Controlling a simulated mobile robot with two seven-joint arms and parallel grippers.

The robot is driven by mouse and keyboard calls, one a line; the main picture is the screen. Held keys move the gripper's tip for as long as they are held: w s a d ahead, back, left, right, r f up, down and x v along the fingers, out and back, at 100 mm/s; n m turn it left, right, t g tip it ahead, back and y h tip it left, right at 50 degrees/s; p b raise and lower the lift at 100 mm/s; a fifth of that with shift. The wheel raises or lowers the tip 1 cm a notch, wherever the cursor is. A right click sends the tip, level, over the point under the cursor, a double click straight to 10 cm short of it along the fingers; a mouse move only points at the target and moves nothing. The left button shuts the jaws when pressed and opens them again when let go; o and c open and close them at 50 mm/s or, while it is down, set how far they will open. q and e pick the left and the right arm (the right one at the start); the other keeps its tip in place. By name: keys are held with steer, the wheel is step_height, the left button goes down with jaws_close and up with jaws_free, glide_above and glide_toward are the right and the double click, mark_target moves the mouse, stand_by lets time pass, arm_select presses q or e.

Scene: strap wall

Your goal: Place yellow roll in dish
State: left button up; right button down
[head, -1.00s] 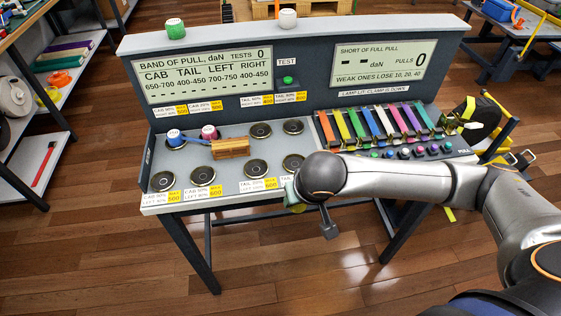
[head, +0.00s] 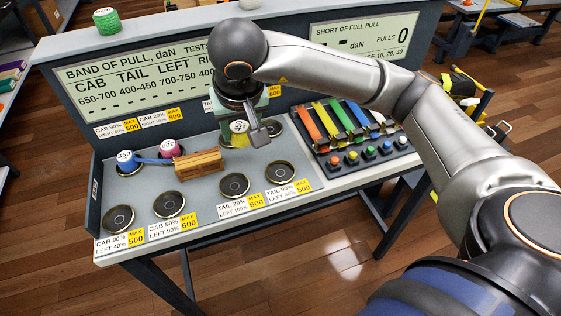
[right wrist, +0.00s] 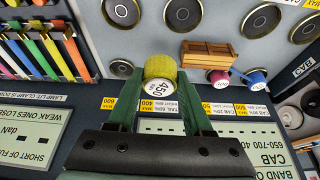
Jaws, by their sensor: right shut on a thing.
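My right gripper (head: 240,128) is shut on the yellow roll (head: 236,141), whose white end is marked 450. In the right wrist view the yellow roll (right wrist: 161,70) sits between the green fingers. It is upright over a back-row dish, the third from the left, which it mostly hides. I cannot tell whether the roll touches this dish. An empty back-row dish (right wrist: 122,68) is beside it. A blue roll (head: 126,160) and a pink roll (head: 170,150) stand in the two left back-row dishes. My left gripper is not in view.
A wooden block (head: 200,166) lies left of the yellow roll. Empty front-row dishes (head: 234,185) line the near edge. Coloured straps (head: 330,120) and buttons are at the right. The upright display panel (head: 130,80) stands close behind the gripper.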

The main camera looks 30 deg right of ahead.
steer(key=s+d+f, duration=0.1)
steer(key=d+f, duration=0.1)
steer(key=s+d+f, duration=0.1)
steer(key=d+f, duration=0.1)
steer(key=s+d+f, duration=0.1)
steer(key=d+f, duration=0.1)
steer(key=shift+s+f, duration=0.3)
steer(key=f, duration=0.3)
steer(key=shift+s+d, duration=0.15)
steer(key=shift+d, duration=0.1)
steer(key=shift+f, duration=0.3)
steer(key=shift+f, duration=0.15)
steer(key=shift+c, duration=1.5)
jaws_free()
steer(key=shift+r+p, duration=0.3)
steer(key=v, duration=1.1)
steer(key=shift+s+r, duration=0.25)
steer(key=shift+r, duration=0.05)
